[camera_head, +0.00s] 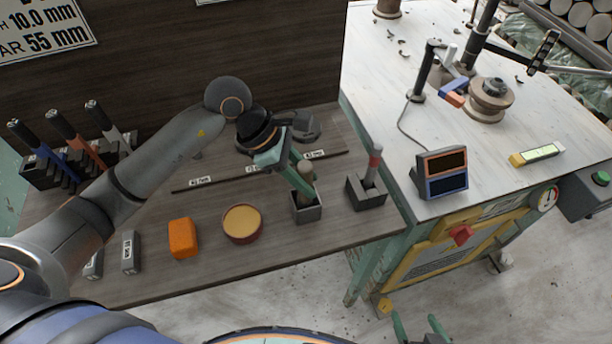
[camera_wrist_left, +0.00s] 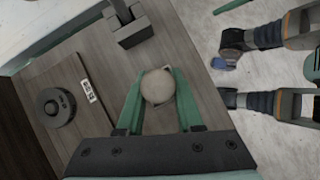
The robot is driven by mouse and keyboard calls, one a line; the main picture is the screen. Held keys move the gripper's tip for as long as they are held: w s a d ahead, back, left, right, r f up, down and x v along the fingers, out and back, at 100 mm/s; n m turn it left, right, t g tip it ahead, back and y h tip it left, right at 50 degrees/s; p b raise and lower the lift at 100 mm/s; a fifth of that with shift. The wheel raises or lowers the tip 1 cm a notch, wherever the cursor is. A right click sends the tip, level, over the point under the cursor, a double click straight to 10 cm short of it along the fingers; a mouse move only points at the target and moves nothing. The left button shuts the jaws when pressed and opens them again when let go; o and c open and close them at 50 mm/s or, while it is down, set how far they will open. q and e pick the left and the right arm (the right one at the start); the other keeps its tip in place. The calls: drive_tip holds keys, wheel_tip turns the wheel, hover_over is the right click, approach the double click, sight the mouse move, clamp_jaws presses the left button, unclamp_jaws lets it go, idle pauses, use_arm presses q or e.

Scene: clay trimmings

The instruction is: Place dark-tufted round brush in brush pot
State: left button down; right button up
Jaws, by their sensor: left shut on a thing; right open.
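My left gripper (camera_head: 303,186) is shut on a brush (camera_head: 307,172), whose pale, rounded upper end shows between the green fingers. In the left wrist view this beige round end (camera_wrist_left: 157,86) sits between the two fingertips. The square grey brush pot (camera_head: 306,212) stands directly below on the bench, and the brush looks upright over or inside its opening. How deep it sits cannot be told; its dark tuft is hidden. In the left wrist view the brush end covers most of the pot. My right gripper (camera_head: 417,326) is open and empty at the bottom edge, over the floor.
A grey block holder (camera_head: 367,193) with a red-banded tool stands right of the pot. A round tan-filled dish (camera_head: 242,224) and an orange block (camera_head: 183,238) lie to the left. A tool rack (camera_head: 50,170) is far left. The white worktable (camera_head: 400,100) rises at right.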

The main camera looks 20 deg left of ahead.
use_arm(q)
drive_tip(key=shift+f, duration=0.1)
drive_tip(key=shift+f+b, duration=0.15)
drive_tip(key=shift+b, duration=0.15)
drive_tip(key=c, duration=0.6)
unclamp_jaws()
drive_tip(key=shift+o, duration=0.2)
drive_tip(key=shift+r+p, duration=0.25)
drive_tip(key=shift+p, duration=0.05)
drive_tip(key=shift+a+r, duration=0.2)
drive_tip(key=shift+r, duration=0.1)
drive_tip(key=v, duration=1.1)
drive_tip(key=shift+s+a, duration=0.1)
